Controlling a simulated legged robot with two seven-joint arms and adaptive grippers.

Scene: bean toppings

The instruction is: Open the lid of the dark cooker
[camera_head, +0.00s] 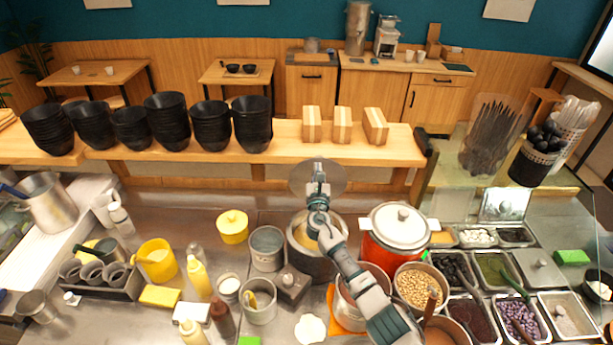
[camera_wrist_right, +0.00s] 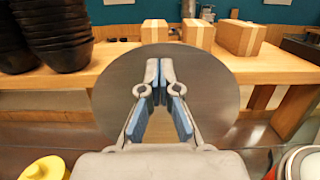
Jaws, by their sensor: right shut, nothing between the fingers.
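The dark cooker (camera_head: 308,266) stands on the steel counter near the middle of the head view, with its mouth uncovered and a pale brown inside showing. Its round grey lid (camera_head: 335,181) stands up at the cooker's far side. The lid also shows in the wrist view (camera_wrist_right: 215,98) as a large disc behind my fingers. My right gripper (camera_head: 318,168) is above the cooker, in front of the lid's face. In the wrist view its fingers (camera_wrist_right: 160,64) meet at the tips with nothing between them. I cannot tell whether they touch the lid. My left gripper is not in view.
A red cooker (camera_head: 378,252) with a closed lid stands to the right. A grey pot (camera_head: 266,246) and a yellow lidded pot (camera_head: 233,228) are to the left. The wooden shelf (camera_head: 280,142) behind holds black bowl stacks and small boxes. Topping trays fill the right.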

